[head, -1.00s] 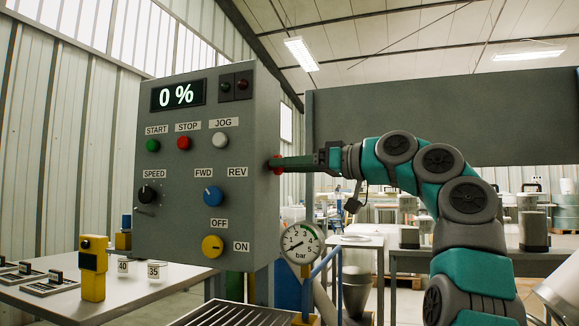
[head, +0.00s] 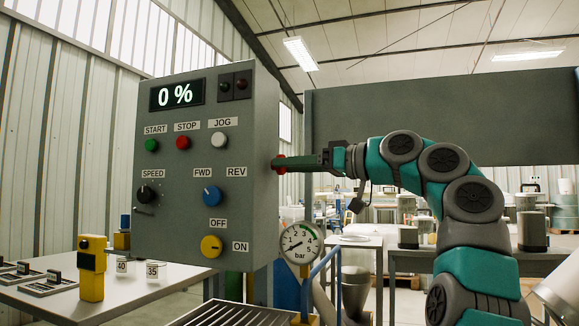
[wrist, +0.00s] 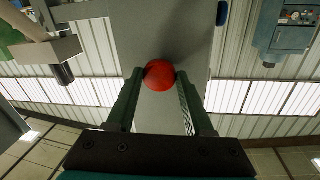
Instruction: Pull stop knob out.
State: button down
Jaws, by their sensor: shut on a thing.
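The stop knob (head: 278,163) is a round red knob on the right side face of the grey control cabinet (head: 262,110). It also shows in the wrist view as a red ball (wrist: 159,75) at the fingertips. My gripper (head: 284,162) reaches in level from the right. Its two green fingers (wrist: 160,80) are shut on the red knob, one on each side. The knob's stem and its seat on the cabinet are hidden.
The cabinet front carries a 0 % display (head: 177,95), several buttons and dials, and a red STOP button (head: 183,142). A pressure gauge (head: 300,243) and a blue rail (head: 322,275) stand below my gripper. The space right of the knob is taken by my arm.

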jog(key=shift+d, duration=0.1)
jog(key=shift+c, duration=1.4)
grip_release()
jog(key=shift+d, duration=0.1)
jog(key=shift+s, duration=0.1)
jog(key=v, duration=0.7)
jog(key=shift+s+d, duration=0.15)
jog(key=shift+d, duration=0.2)
